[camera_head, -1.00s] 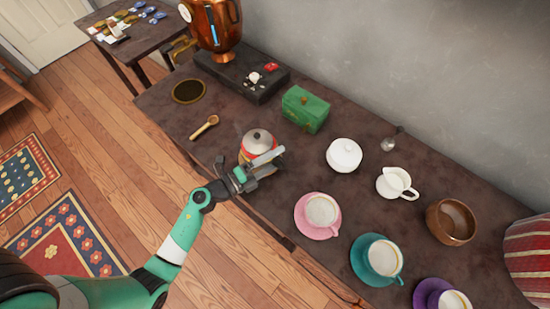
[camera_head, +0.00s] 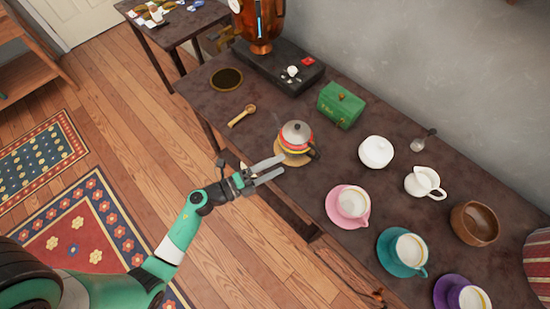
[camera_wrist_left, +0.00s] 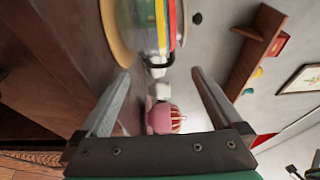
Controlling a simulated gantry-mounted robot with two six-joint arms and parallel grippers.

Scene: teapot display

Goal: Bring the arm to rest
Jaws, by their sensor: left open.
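The teapot (camera_head: 296,134), with coloured stripes and a silver lid, stands upright on a round tan mat (camera_head: 283,160) near the table's front edge. My left gripper (camera_head: 283,164) is open and empty, just in front of the mat at the table edge. In the left wrist view the striped teapot (camera_wrist_left: 160,22) shows at the top, beyond the open fingers (camera_wrist_left: 160,73), with nothing between them. My right gripper is not in view.
On the table (camera_head: 245,90) are a wooden spoon (camera_head: 240,116), a green box (camera_head: 340,104), a white lidded pot (camera_head: 376,151), a creamer (camera_head: 424,182), a brown bowl (camera_head: 475,222) and pink (camera_head: 350,202), teal (camera_head: 404,250) and purple cup sets. Open floor (camera_head: 150,120) lies left of the table.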

